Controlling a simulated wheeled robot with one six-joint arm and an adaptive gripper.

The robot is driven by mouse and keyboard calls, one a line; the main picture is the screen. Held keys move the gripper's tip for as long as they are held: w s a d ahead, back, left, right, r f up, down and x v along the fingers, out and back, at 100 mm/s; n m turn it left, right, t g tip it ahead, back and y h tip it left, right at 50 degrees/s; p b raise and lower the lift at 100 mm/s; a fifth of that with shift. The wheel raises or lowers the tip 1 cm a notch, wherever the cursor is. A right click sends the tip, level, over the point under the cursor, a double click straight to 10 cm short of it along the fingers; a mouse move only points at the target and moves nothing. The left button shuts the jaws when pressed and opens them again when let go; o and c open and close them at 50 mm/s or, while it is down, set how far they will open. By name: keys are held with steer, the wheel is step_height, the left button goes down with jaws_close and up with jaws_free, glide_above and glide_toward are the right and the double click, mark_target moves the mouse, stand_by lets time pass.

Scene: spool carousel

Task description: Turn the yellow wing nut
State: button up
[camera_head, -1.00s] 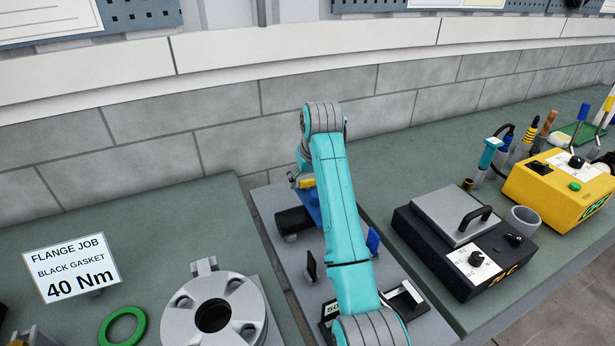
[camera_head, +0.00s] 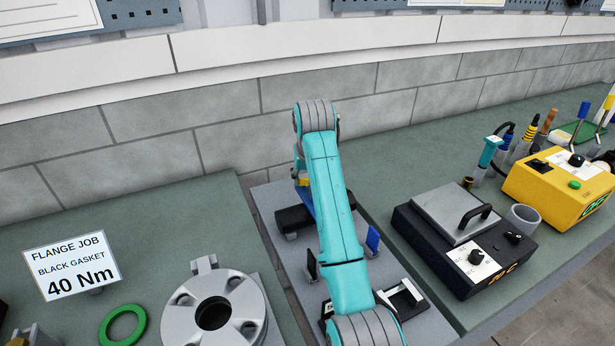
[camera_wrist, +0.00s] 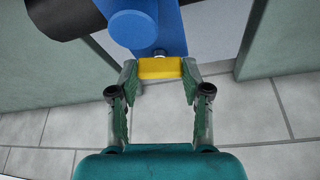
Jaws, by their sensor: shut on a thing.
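The yellow wing nut (camera_wrist: 160,68) is a short yellow bar at the end of a blue body (camera_wrist: 147,27) in the wrist view. My gripper (camera_wrist: 160,78) is shut on it, with one finger on each end of the bar. In the head view a small bit of the yellow wing nut (camera_head: 303,182) shows just left of my teal arm. A strip of the blue body (camera_head: 308,203) shows below it. My arm hides most of this spot and the gripper itself in the head view.
A black cylinder (camera_head: 294,219) lies beside the blue body. A grey flange (camera_head: 246,301) and a green ring (camera_head: 123,326) are at left. A black box with a grey lid (camera_head: 451,213) and a yellow box (camera_head: 560,185) stand at right. The wall is close behind.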

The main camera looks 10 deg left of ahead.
steer(key=m+h, duration=0.1)
steer(key=m, duration=0.2)
steer(key=m+h, duration=0.1)
steer(key=m, duration=0.3)
steer(key=shift+a+h, duration=0.2)
steer(key=shift+h, duration=0.2)
steer(key=m+h, duration=0.1)
steer(key=m, duration=0.2)
steer(key=m+g+h, duration=0.1)
steer(key=m, duration=0.2)
steer(key=shift+w+m, duration=0.1)
steer(key=shift+m, duration=0.3)
steer(key=shift+a, duration=0.1)
steer(key=o, duration=1.2)
steer(key=shift+c, duration=0.2)
